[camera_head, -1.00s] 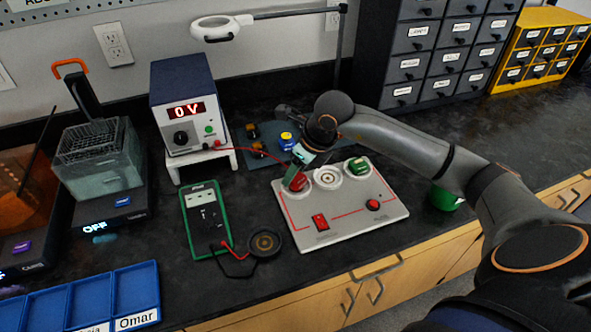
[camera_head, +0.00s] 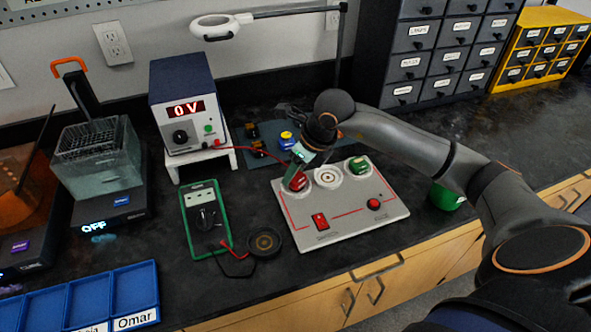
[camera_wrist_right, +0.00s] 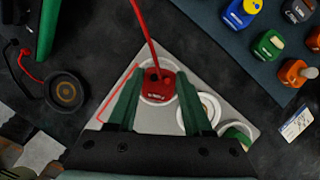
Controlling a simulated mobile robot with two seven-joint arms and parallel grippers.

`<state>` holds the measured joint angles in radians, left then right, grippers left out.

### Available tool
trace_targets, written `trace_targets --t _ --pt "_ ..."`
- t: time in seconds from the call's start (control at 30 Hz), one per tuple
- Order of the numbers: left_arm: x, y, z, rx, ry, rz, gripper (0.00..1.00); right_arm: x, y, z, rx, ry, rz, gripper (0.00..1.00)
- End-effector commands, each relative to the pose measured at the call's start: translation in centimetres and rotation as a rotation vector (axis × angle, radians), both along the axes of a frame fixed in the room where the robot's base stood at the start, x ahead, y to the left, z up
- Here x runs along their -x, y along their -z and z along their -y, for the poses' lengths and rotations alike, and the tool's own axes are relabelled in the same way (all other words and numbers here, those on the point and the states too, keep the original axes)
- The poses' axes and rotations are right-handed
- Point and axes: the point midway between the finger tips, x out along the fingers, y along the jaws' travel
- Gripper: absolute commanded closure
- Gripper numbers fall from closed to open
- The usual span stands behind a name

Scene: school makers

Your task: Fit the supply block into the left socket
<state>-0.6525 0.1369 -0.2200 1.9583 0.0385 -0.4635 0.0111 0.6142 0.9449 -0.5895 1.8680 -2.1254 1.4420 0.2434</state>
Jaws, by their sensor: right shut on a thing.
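The supply block (camera_head: 297,181) is red with a red cable and sits at the left socket (camera_wrist_right: 147,96) of the grey panel (camera_head: 345,225). My right gripper (camera_head: 298,168) comes down on it from above, its green fingers on either side of the block. In the right wrist view the red block (camera_wrist_right: 159,84) lies between the fingertips, inside the socket's white ring. I cannot tell whether it is fully seated. A green block (camera_head: 359,167) sits in the right socket. My left gripper is not in view.
The red cable runs to the power supply (camera_head: 184,107), which reads 0 V. A green multimeter (camera_head: 205,220) and a round black dish (camera_head: 264,243) lie left of the panel. A blue mat (camera_wrist_right: 262,75) with several coloured blocks lies behind it.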

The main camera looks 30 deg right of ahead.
Motion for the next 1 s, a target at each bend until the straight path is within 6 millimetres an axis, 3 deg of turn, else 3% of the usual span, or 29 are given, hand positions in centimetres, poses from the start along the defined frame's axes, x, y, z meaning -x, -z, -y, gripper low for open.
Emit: trace_targets --t 0.93,0.97,1.0 --pt "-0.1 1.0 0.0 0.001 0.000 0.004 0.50 0.0 1.3 0.0 0.001 0.000 0.000 1.00" --pt "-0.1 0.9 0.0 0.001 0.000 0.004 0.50 0.0 1.2 0.0 0.001 0.000 0.000 0.48" --pt "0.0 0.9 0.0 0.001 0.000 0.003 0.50 0.0 1.2 0.0 0.001 0.000 0.000 0.43"
